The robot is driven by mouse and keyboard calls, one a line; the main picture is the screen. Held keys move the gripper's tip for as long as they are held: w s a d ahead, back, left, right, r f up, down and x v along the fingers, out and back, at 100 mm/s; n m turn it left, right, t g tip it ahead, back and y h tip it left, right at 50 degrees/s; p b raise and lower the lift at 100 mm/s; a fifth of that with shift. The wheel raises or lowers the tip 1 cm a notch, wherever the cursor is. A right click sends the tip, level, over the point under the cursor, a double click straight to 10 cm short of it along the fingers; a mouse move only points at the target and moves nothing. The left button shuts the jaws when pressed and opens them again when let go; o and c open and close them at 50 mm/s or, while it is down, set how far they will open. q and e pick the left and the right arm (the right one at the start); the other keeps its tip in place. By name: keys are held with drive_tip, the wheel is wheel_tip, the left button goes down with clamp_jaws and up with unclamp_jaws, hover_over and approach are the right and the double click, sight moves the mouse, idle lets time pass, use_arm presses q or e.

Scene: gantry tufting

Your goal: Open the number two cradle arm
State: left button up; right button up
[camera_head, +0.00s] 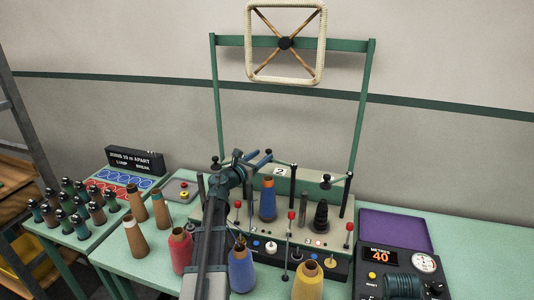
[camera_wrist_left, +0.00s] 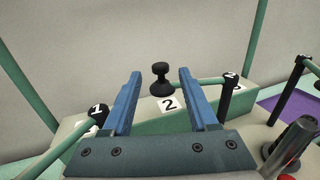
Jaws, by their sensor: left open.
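My left gripper (camera_head: 258,157) reaches in over the tufting machine, at the back row of cradle posts. In the left wrist view its blue jaws (camera_wrist_left: 159,76) are open and empty. A black knob (camera_wrist_left: 160,77) shows between the fingertips, with a visible gap on either side. The white number 2 label (camera_wrist_left: 169,104) is just below it, and also shows in the head view (camera_head: 281,173). A thin green arm (camera_wrist_left: 212,81) runs from behind the right jaw to a black post (camera_wrist_left: 230,92). How the knob joins this arm is hidden. My right gripper is not in view.
A blue cone (camera_head: 268,200) stands on the machine beside red-topped levers (camera_head: 291,215). The number 1 knob (camera_wrist_left: 97,111) is left of the jaws. Loose cones (camera_head: 181,250) crowd the front of the bench. A square hoop (camera_head: 318,45) hangs above on the green gantry (camera_head: 364,110).

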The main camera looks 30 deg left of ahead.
use_arm(q)
drive_tip(key=s, duration=0.8)
drive_tip(key=shift+s+a, duration=0.25)
drive_tip(key=shift+s, duration=0.1)
